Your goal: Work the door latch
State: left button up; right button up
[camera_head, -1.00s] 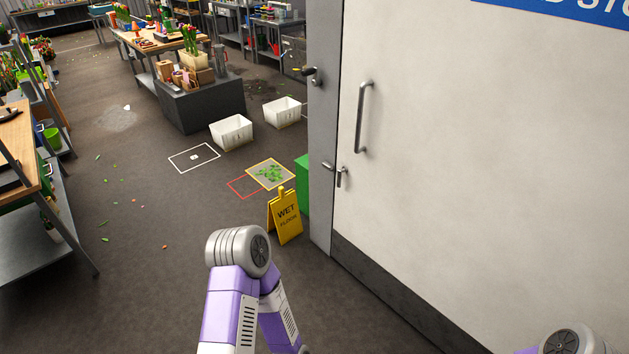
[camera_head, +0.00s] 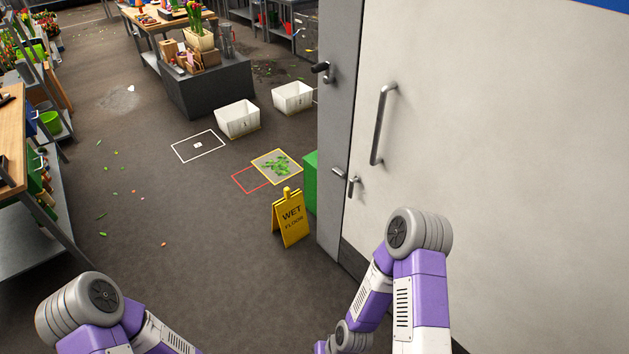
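A large white door (camera_head: 500,150) fills the right of the view and looks closed against its grey frame (camera_head: 337,140). A long vertical pull bar (camera_head: 379,125) is on the door near its left edge. Below it is a small metal latch lever (camera_head: 353,185), with another small metal piece (camera_head: 339,171) beside it on the frame. A dark-knobbed lever (camera_head: 323,69) sits higher on the frame. My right arm's elbow is raised in front of the door's lower part, below the latch. My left arm's elbow is at bottom left. Neither gripper shows.
A yellow wet floor sign (camera_head: 290,218) stands left of the door, beside a green box (camera_head: 311,182). White bins (camera_head: 238,119) and a dark block (camera_head: 207,86) stand farther back. A shelf unit (camera_head: 50,215) is at far left. The floor between is mostly clear, with scattered leaves.

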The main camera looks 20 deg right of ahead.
aim_at(356, 179)
jog(key=z, duration=0.2)
jog(key=i, duration=0.8)
jog(key=z, duration=1)
jog(key=i, duration=0.3)
jog(key=z, duration=0.3)
